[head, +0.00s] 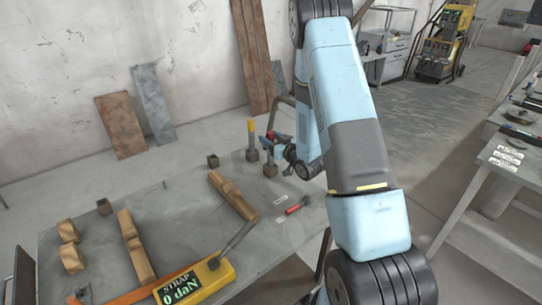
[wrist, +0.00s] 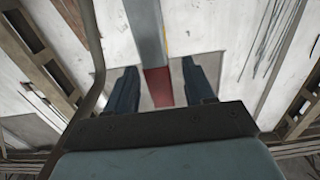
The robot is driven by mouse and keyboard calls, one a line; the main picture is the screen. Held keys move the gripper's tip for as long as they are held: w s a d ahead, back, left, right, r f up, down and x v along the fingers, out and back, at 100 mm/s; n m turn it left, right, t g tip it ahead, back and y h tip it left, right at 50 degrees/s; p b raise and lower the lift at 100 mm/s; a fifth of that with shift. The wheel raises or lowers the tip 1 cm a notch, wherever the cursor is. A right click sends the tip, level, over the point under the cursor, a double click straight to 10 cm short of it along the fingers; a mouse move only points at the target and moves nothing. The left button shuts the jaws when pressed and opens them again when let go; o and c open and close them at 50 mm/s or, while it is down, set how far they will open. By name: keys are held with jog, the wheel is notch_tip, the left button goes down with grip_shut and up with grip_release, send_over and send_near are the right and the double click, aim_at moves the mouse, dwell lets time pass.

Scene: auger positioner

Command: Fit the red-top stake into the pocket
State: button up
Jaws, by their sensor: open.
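The red-top stake shows in the wrist view as a grey square shaft (wrist: 145,30) with a red end (wrist: 158,87). The red end lies between the two dark fingers of my open gripper (wrist: 161,80), with a gap on each side. In the head view the red top (head: 271,135) is beside my gripper (head: 279,138), partly covered by it. Below it a small dark block (head: 270,170) sits on the table; it looks like a pocket with the stake's shaft upright over it. How deep the shaft sits I cannot tell.
A yellow-top stake (head: 251,135) stands close to the left. Panels (head: 121,125) lean on the wall.

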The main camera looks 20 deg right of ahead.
jog(key=shift+x, duration=1.1)
jog(key=shift+c, duration=0.5)
grip_shut()
